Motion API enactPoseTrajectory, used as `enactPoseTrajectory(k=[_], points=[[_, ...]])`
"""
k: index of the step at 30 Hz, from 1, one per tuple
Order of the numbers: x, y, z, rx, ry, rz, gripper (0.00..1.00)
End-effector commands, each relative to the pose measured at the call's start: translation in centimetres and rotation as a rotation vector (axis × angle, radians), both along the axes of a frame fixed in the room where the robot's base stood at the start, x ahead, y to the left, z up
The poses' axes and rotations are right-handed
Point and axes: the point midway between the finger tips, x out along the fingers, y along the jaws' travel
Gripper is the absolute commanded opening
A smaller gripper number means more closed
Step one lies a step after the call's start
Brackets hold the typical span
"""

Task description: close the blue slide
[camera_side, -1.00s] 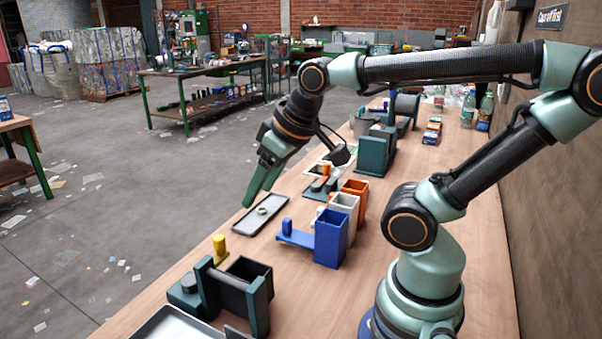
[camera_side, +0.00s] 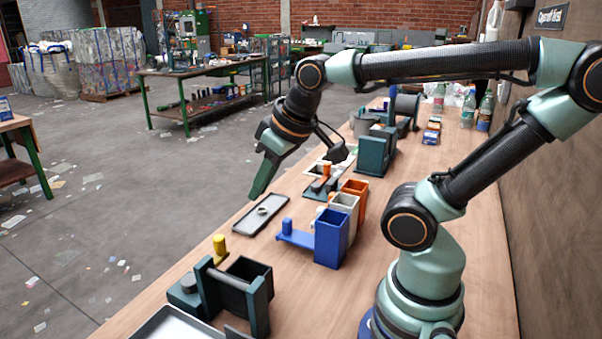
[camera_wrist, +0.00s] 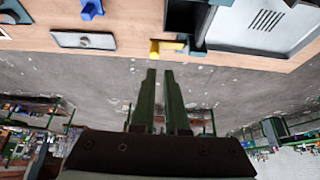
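The blue slide (camera_side: 297,238) is a flat blue plate with an upright round knob (camera_side: 287,226) near its left end. It sticks out to the left from the foot of a tall blue box (camera_side: 331,239). A blue part also shows at the top edge of the wrist view (camera_wrist: 91,8). My gripper (camera_side: 254,196) hangs in the air, fingers pointing down and left, above and left of the slide, touching nothing. In the wrist view my gripper (camera_wrist: 160,72) has two green fingers with a narrow gap and nothing between them.
White (camera_side: 345,204) and orange (camera_side: 358,190) boxes stand behind the blue one. A shallow dark tray (camera_side: 246,229) holding a small piece lies left of the slide. A dark green fixture (camera_side: 258,303) and yellow knob (camera_side: 219,247) stand in front.

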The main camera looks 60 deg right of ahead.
Motion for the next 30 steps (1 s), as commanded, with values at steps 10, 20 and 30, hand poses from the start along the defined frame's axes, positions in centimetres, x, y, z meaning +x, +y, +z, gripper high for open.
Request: enactPoseTrajectory(k=[10, 20, 30], points=[[4.9, -4.1, 1.7, 0.011, 0.183, -0.117, 0.0], [10.3, -10.2, 0.2, 0.051, 0.387, -0.247, 0.0], [13.8, -17.7, -5.1, 0.12, 0.592, -0.373, 0.0]])
